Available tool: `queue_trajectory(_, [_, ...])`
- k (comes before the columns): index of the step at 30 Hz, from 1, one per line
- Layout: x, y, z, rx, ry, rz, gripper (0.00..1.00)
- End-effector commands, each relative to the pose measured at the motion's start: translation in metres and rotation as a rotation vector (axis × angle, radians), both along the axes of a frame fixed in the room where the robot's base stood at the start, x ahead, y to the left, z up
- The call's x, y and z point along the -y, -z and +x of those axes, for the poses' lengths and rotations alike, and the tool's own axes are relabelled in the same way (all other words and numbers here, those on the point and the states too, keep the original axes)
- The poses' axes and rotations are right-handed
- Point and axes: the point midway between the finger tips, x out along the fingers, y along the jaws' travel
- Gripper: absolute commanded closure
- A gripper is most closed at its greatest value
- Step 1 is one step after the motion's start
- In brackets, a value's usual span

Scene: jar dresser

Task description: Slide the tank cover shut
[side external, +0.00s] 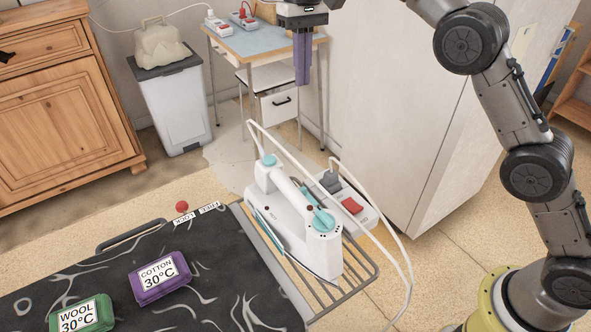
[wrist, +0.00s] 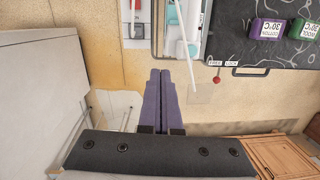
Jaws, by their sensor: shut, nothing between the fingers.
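A white steam iron (side external: 322,250) with teal parts rests on the wire rack at the end of the ironing board. A teal piece (side external: 323,220) sits on its upper body and a small teal part (side external: 269,160) is at the other end of its handle. I cannot tell for sure which piece is the tank cover, or how far open it is. The iron is partly seen at the top of the wrist view (wrist: 170,40). My gripper (side external: 302,82) has purple fingers, shut and empty, high above and behind the iron. The fingers also show in the wrist view (wrist: 160,72).
A power strip (side external: 365,214) with a red switch lies beside the iron, and a white cord (side external: 409,275) loops around it. The dark ironing board (side external: 215,270) carries purple (side external: 160,290) and green blocks (side external: 72,325). A white cabinet (side external: 400,110) stands to the right.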

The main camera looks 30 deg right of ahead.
Motion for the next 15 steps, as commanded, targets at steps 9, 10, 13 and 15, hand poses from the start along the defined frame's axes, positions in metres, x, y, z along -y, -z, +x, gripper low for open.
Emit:
queue_trajectory(9, [-0.039, 0.106, 0.022, -0.131, -0.058, -0.037, 1.00])
queue_trajectory(10, [-0.041, 0.110, 0.022, -0.137, -0.060, -0.039, 1.00])
queue_trajectory(13, [-0.044, 0.117, 0.020, -0.149, -0.068, -0.044, 1.00])
queue_trajectory(15, [-0.045, 0.118, 0.019, -0.146, -0.069, -0.043, 1.00])
